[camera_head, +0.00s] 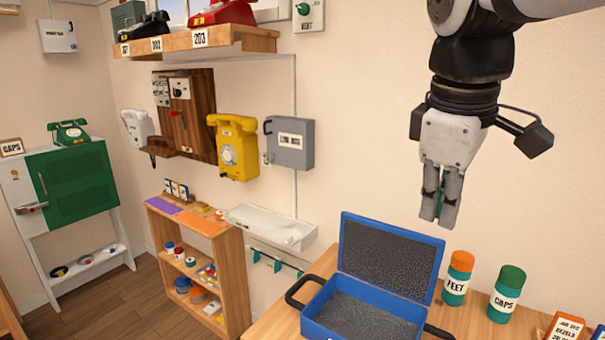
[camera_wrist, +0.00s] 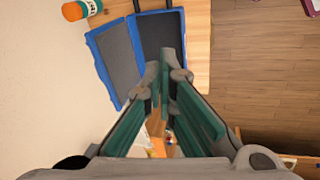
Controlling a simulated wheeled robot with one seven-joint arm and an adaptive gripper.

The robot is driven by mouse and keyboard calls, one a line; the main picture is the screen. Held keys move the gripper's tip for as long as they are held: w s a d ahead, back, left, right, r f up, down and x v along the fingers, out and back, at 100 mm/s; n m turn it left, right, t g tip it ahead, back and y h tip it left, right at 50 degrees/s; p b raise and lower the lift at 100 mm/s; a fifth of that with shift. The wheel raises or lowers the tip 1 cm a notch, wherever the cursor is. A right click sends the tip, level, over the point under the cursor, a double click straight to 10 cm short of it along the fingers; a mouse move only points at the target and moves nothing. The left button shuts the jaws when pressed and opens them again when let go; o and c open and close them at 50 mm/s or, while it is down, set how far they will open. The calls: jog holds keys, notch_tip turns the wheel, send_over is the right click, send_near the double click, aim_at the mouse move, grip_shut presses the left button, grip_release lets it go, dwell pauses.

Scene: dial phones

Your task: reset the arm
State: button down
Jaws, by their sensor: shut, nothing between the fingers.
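My gripper (camera_head: 439,222) hangs pointing down in the head view, in front of the bare wall and above the right part of the wooden table. Its fingers are shut with nothing between them. In the wrist view the gripper (camera_wrist: 168,62) reaches up the middle of the picture. The open blue case (camera_head: 365,318) lies below and to the left of the fingers in the head view. The case also shows beyond the fingertips in the wrist view (camera_wrist: 112,60). The gripper touches nothing that I can see.
An orange-capped jar (camera_head: 457,280) and a green-capped jar (camera_head: 506,296) stand right of the case, with a small box (camera_head: 565,328) near the corner. A yellow phone (camera_head: 236,148) and grey box (camera_head: 290,143) hang on the wall. A shelf (camera_head: 195,45) holds phones.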

jog(key=s+f+m, duration=0.4)
jog(key=s+f, duration=0.1)
jog(key=s, duration=0.2)
jog(key=s+d+f+m+t+y+p, duration=0.1)
jog(key=s+f+m, duration=0.4)
jog(key=s, duration=0.2)
jog(key=shift+s+d+f, duration=0.2)
jog(key=shift+s+d, duration=0.1)
jog(key=shift+s, duration=0.1)
